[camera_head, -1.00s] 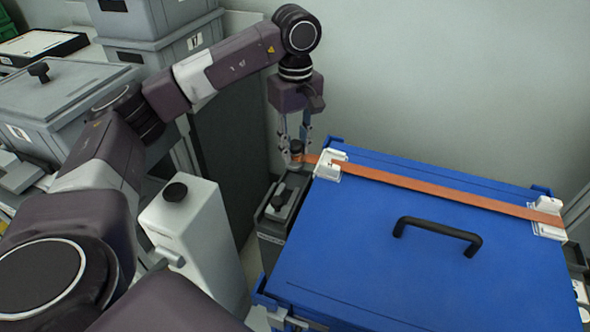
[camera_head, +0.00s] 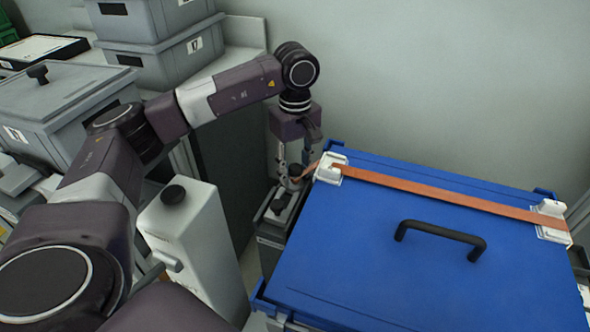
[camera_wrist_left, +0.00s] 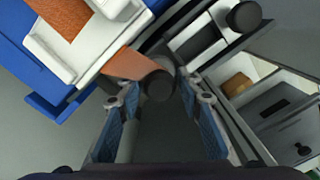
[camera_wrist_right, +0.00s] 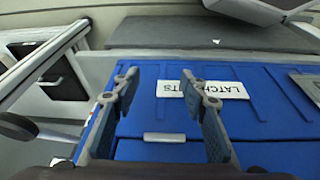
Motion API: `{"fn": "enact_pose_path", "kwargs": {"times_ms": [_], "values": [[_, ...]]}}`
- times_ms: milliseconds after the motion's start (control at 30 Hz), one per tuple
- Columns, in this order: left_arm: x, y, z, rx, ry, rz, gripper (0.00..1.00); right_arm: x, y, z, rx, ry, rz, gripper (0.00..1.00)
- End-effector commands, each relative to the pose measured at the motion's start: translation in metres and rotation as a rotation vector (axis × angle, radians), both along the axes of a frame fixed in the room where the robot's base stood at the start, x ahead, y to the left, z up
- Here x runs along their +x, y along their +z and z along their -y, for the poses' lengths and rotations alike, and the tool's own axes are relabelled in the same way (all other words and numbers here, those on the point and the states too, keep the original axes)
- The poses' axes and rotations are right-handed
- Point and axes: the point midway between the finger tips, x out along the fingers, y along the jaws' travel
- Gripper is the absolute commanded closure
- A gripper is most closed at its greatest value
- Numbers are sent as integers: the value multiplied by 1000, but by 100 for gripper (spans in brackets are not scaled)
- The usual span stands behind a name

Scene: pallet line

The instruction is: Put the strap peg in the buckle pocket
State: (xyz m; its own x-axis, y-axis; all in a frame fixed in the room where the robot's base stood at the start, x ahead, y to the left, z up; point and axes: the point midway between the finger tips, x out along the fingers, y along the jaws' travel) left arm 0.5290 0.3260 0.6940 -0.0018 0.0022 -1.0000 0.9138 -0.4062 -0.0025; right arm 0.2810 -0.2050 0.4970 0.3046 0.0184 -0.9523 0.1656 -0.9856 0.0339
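The strap peg (camera_head: 296,171) is a dark round knob at the left end of the orange strap (camera_head: 430,192). My left gripper (camera_head: 290,180) is shut on it, just off the left edge of the blue lid. In the left wrist view the peg (camera_wrist_left: 158,85) sits between the two fingertips, with the strap running to a white guide. Below and beside the peg is a grey buckle housing (camera_head: 270,230) with a black knob; I cannot make out its pocket clearly. My right gripper (camera_wrist_right: 163,85) is open and empty before a blue surface with a white label.
The blue lid (camera_head: 370,255) has a black handle (camera_head: 440,238) and white strap guides at both ends. Grey bins (camera_head: 70,100) stand at the left.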

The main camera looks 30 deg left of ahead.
Motion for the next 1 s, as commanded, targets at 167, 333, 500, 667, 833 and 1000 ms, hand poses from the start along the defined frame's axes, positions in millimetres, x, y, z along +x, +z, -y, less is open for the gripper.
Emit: {"fn": "enact_pose_path", "kwargs": {"times_ms": [167,333,500,667,833,1000], "values": [[0,0,0,0,0,-1,59,0,0,0,0,0,0,60],[0,2,0,0,0,0,59,0,1,0,0,0,0,60],[1,20,0,-1,0,2,59,0,6,0,0,0,0,60],[1,55,1,-1,0,4,59,0,14,0,0,0,1,60],[1,89,1,-1,0,3,59,9,-14,-1,0,0,-13,60],[1,113,1,0,1,1,59,12,-33,-2,0,2,-22,60]]}}
